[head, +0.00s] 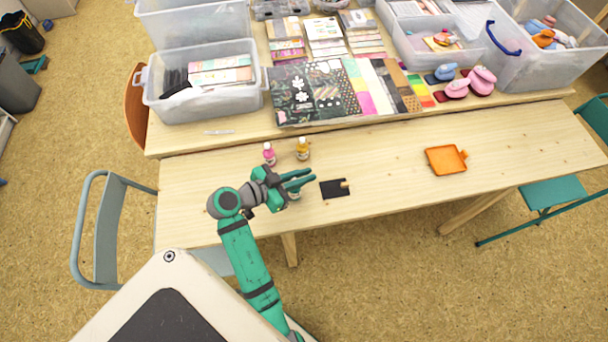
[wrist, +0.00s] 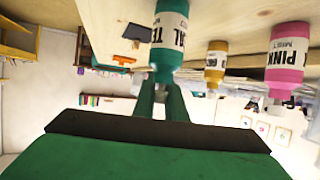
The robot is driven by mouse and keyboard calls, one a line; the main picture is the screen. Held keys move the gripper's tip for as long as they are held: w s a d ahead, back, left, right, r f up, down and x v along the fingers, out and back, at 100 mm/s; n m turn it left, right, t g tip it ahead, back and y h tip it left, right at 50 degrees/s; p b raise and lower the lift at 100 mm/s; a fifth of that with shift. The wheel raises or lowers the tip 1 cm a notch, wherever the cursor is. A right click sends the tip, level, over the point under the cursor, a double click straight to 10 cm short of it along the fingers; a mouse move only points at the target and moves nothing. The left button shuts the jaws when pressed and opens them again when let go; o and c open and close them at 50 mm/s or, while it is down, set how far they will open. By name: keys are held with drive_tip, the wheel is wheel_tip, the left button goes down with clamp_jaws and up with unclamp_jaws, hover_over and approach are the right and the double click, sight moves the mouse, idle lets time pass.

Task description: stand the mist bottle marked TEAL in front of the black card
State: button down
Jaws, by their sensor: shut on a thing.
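The TEAL mist bottle (wrist: 167,40) shows large in the wrist view, upside down in that picture, with a white label. My gripper (wrist: 161,92) is shut on it. In the head view my gripper (head: 303,180) hides most of the bottle (head: 295,191), left of the black card (head: 334,190). I cannot tell whether the bottle touches the table. The black card lies flat, with a small tan piece at its right edge. It also shows in the wrist view (wrist: 138,32).
A pink bottle (head: 269,153) and a yellow bottle (head: 303,149) stand behind my gripper. An orange tray (head: 445,160) lies at the right. The table (head: 390,170) is clear between card and tray. Papers and plastic bins (head: 205,110) fill the back table.

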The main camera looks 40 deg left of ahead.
drive_tip(key=c, duration=1.8)
unclamp_jaws()
drive_tip(key=v, duration=1.2)
